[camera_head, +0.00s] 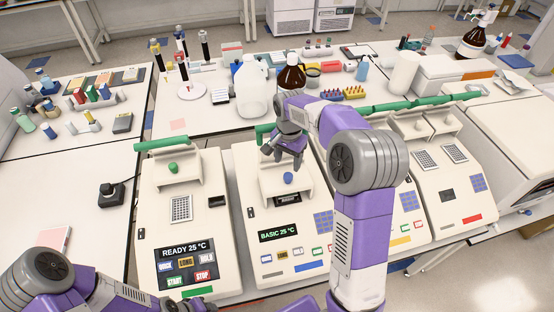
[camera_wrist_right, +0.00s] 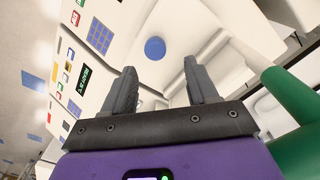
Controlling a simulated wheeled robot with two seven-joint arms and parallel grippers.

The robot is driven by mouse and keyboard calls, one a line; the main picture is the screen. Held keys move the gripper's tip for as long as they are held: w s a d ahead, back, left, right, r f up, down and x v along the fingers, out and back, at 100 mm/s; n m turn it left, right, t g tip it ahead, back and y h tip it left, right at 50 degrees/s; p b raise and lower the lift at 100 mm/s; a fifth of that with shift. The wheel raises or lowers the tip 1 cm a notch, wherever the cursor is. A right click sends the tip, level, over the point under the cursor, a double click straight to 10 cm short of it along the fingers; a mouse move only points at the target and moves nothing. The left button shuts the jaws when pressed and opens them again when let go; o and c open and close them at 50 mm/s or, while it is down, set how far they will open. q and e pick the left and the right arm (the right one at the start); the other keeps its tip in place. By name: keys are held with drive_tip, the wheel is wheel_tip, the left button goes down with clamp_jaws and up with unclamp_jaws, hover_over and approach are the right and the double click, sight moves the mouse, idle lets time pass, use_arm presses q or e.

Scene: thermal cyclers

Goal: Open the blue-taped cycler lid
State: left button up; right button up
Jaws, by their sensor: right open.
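The blue-taped cycler (camera_head: 245,190) is second from the left, with a blue strip (camera_head: 309,266) on its front and a "BASIC 25 °C" screen. Its lid has a round blue knob (camera_head: 288,178), also in the right wrist view (camera_wrist_right: 155,48). A green bar (camera_head: 265,132) is at the back, partly hidden by my arm; a green bar also shows large at the right of the wrist view (camera_wrist_right: 290,95). My right gripper (camera_head: 272,152) is open and empty above the lid, behind the knob. The knob shows beyond its fingertips (camera_wrist_right: 160,80), apart from them. My left gripper is out of view.
A green-taped cycler (camera_head: 150,220) stands to the left, and others with yellow and red strips (camera_head: 472,218) to the right. A black dial box (camera_head: 111,194) sits on the left table.

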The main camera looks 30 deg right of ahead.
sight(289, 175)
drive_tip(key=shift+s+f, duration=0.15)
drive_tip(key=shift+f, duration=1.05)
drive_tip(key=shift+s+f, duration=0.2)
drive_tip(key=shift+f, duration=0.95)
drive_tip(key=shift+s+f, duration=0.15)
drive_tip(key=shift+f, duration=1.05)
clamp_jaws()
